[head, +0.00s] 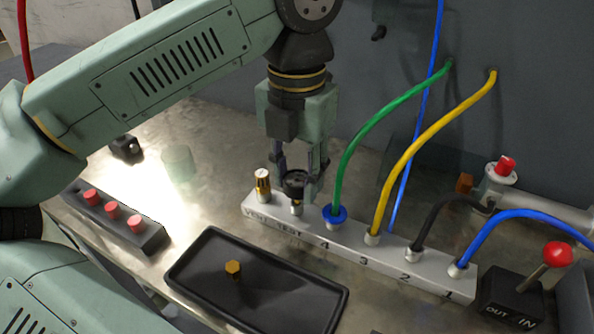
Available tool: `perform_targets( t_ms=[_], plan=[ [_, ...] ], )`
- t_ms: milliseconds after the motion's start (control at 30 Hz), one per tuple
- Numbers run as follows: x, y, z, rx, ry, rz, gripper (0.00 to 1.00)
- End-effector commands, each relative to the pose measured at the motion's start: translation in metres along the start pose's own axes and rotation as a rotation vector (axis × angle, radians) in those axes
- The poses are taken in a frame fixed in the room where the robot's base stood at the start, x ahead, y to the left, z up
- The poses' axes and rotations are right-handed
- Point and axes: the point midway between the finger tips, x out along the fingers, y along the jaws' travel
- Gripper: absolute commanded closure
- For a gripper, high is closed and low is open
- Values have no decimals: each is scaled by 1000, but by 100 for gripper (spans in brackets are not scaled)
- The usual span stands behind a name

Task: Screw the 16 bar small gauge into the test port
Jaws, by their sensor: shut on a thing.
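A small black round gauge (294,181) is between the fingers of my gripper (298,176), which is shut on it. The gauge is upright over the test port, at the "TEST" lettering on the pale manifold block (340,236). A short bright fitting (296,208) shows below the gauge, at the block's top. I cannot tell how far the thread is engaged. The dial's markings are too small to read, so 16 bar cannot be confirmed.
A brass vent knob (263,184) stands just left of the gauge; a green hose (362,135) on a blue collar rises just right. Yellow, black and blue hoses follow. A black tray (195,272) with a brass plug (233,269) lies in front. A red-knobbed lever (556,255) is at right.

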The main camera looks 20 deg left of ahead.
Motion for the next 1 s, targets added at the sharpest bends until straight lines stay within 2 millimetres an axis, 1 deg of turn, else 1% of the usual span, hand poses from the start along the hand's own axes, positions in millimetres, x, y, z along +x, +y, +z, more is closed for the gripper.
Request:
perform_targets(
  t_ms=[467,500,800,1000],
  plan=[
    [13,0,0,0,0,0,93],
    [12,0,0,0,0,0,64],
    [11,0,0,0,0,0,44],
    [11,0,0,0,0,0,43]
  ],
)
